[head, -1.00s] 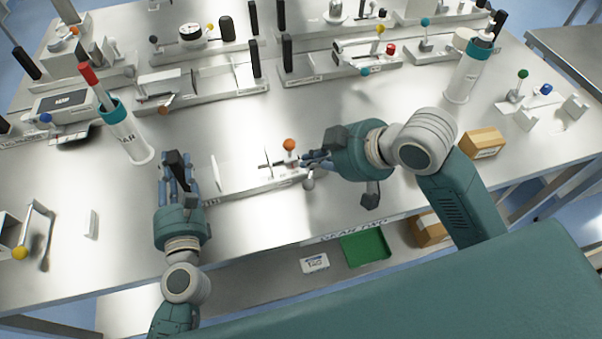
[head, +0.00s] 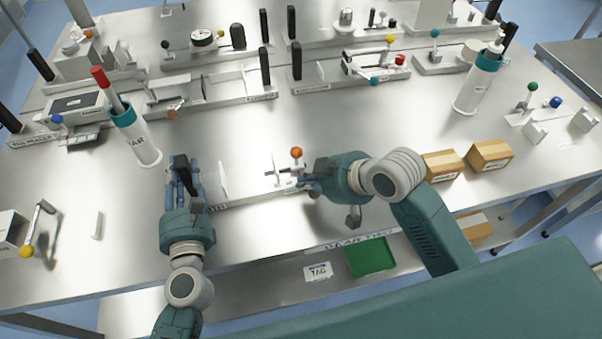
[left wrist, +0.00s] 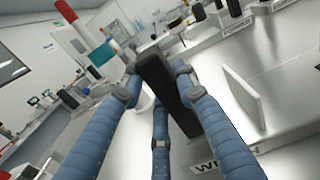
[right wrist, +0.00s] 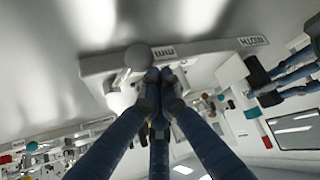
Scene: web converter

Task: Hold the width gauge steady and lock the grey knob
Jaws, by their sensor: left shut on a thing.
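The width gauge is a long pale base (head: 252,200) near the table's front, with an upright plate (head: 223,179), an orange-topped post (head: 296,153) and a black handle at its left end. My left gripper (head: 183,172) is shut on that black handle, which also shows between its fingers in the left wrist view (left wrist: 160,82). My right gripper (head: 305,176) is at the gauge's right end, below the orange ball. In the right wrist view its fingertips (right wrist: 159,76) are drawn together, close beside the round grey knob (right wrist: 138,56). Whether they touch it is unclear.
A white cylinder with a red-topped tool (head: 135,137) stands left of the gauge, another cylinder (head: 474,88) at the right. Several gauges line the back. Cardboard boxes (head: 490,155) sit at the right. A green tray (head: 370,256) lies below the front edge. The table's middle is clear.

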